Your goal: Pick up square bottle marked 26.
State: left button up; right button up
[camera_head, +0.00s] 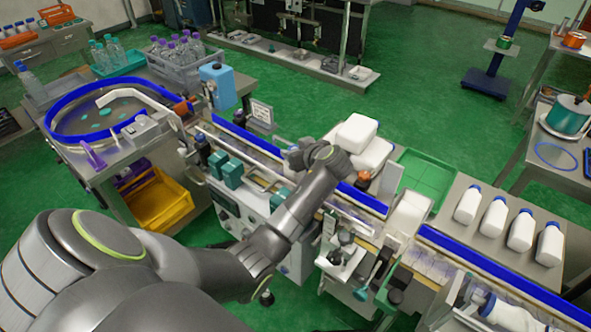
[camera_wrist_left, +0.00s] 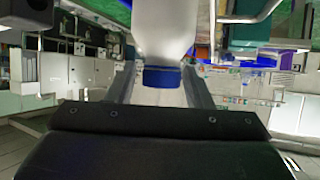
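A white bottle (camera_wrist_left: 165,30) with a blue cap (camera_wrist_left: 162,77) fills the upper middle of the left wrist view, very close to my left gripper (camera_wrist_left: 160,66). The two fingers lie either side of the cap, with their tips at the bottle's shoulder. I cannot tell whether they touch it. No number 26 is readable on it. In the head view my left gripper (camera_head: 295,157) is over the machine line, and I cannot pick out its fingers or this bottle there. My right gripper is not in view.
Several white bottles (camera_head: 494,216) with blue caps stand on the right table. A blue-rimmed turntable (camera_head: 62,113), a bottle crate (camera_head: 187,68) and a blue container (camera_head: 216,88) are at left. Green floor is open behind.

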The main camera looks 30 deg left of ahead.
pick_arm(q)
jog(key=shift+c, duration=1.1)
jog(key=shift+a+f, duration=0.1)
jog(key=shift+a, duration=0.05)
jog(key=shift+c, duration=1.2)
jog(key=shift+a+f, duration=0.1)
grip_shut()
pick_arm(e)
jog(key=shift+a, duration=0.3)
